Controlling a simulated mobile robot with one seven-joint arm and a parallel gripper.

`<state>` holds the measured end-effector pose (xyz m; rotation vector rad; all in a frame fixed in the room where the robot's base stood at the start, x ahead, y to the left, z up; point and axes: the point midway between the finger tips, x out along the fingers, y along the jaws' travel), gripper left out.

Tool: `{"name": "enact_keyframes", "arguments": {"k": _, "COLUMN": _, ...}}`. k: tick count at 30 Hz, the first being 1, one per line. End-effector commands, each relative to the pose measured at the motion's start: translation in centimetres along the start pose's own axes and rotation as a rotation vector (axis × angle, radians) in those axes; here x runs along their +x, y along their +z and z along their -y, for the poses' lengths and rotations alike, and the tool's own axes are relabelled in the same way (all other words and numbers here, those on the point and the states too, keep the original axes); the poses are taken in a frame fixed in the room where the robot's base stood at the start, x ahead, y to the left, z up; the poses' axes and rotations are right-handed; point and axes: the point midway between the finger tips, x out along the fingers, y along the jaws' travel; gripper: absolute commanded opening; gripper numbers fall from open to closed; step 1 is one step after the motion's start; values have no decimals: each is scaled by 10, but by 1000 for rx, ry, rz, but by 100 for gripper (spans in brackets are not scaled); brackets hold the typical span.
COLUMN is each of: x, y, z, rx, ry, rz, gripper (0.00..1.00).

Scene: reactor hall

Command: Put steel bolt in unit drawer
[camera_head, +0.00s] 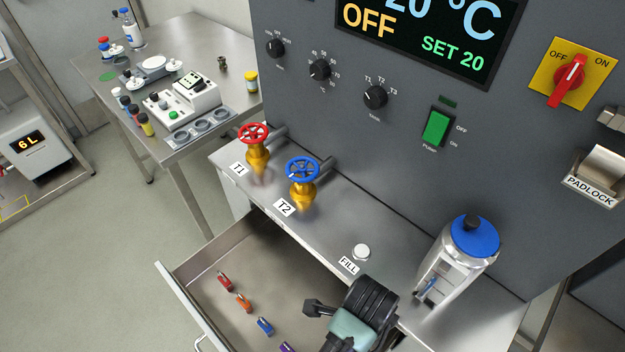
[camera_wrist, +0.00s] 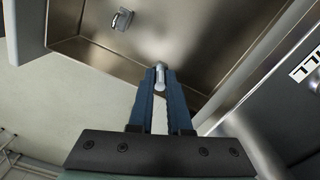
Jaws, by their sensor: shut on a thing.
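The unit drawer (camera_head: 215,262) is pulled open below the steel ledge in the head view. In the wrist view its bare metal inside (camera_wrist: 185,40) lies beyond my fingertips. My gripper (camera_wrist: 161,84) is shut on the steel bolt (camera_wrist: 161,73), a small shiny cylinder between the blue fingertips. In the head view my wrist is over the right part of the drawer, and the fingers and bolt are hidden or out of frame. How high the bolt is above the drawer floor, I cannot tell.
Small red (camera_head: 225,281), orange (camera_head: 243,302), blue (camera_head: 265,326) and purple (camera_head: 287,348) items lie in the drawer. A steel canister with a blue lid (camera_head: 475,236) stands right of my wrist. Red (camera_head: 253,133) and blue (camera_head: 302,169) valve wheels rise above the ledge.

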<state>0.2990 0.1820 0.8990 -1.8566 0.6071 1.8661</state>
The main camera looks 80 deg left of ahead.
Motion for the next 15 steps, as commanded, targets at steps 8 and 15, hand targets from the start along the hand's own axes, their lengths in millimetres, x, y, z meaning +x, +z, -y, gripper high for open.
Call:
{"name": "enact_keyframes", "arguments": {"k": 8, "x": 29, "y": 0, "z": 0, "rx": -1, "ry": -1, "rz": 0, "gripper": 0}}
{"name": "enact_keyframes", "arguments": {"k": 15, "x": 34, "y": 0, "z": 0, "rx": -2, "ry": 1, "rz": 0, "gripper": 0}}
